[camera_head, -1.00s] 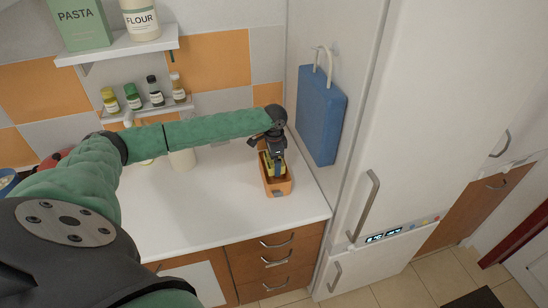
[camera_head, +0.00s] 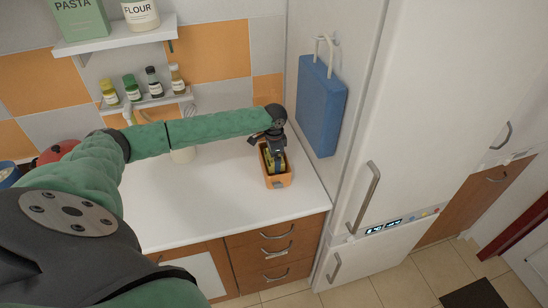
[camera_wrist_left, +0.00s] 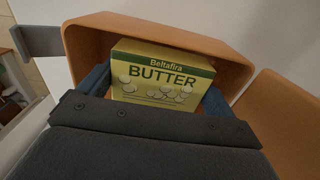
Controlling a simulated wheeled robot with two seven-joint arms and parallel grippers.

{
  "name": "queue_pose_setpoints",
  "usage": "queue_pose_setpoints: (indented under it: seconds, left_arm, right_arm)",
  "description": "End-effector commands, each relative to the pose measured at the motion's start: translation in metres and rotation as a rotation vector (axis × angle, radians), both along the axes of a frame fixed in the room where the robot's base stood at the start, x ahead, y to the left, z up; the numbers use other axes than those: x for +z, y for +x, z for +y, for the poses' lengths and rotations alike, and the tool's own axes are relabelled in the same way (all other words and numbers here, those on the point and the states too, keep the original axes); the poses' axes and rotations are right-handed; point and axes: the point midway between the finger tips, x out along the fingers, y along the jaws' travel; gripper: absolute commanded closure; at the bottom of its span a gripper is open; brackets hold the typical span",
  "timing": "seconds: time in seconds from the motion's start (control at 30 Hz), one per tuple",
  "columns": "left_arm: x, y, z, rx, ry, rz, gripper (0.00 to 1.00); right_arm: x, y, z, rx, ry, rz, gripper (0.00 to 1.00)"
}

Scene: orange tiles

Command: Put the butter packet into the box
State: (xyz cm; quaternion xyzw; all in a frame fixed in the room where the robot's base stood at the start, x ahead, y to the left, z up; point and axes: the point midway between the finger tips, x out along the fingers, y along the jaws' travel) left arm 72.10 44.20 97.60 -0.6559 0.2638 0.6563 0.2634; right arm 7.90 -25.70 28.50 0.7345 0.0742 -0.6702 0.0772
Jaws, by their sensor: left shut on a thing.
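The butter packet (camera_wrist_left: 165,72) is yellow and green with "Beltafira BUTTER" on it. It sits between the two fingers of my left gripper (camera_wrist_left: 155,95), within the opening of the orange-brown box (camera_wrist_left: 235,55). In the head view the box (camera_head: 278,183) stands on the white counter near its right end. My left gripper (camera_head: 274,158) points down into it, shut on the packet. The packet's lower part is hidden, so I cannot tell whether it touches the box floor. My right gripper is not in view.
A low shelf with several small bottles (camera_head: 153,85) is on the tiled wall.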

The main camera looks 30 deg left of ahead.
Motion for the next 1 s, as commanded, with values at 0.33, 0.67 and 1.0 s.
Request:
queue_pose_setpoints:
  seconds: [0.33,0.67,1.0]
  left_arm:
    - [0.001,0.0,0.0,0.0,0.0,0.0,0.0]
    - [0.038,0.001,0.0,-0.001,0.0,-0.003,0.0]
    - [0.075,0.0,0.0,-0.001,0.0,-0.001,0.0]
  right_arm:
    - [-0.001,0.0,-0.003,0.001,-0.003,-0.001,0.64]
    - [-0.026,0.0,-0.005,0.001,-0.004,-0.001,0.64]
    - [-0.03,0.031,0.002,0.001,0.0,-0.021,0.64]
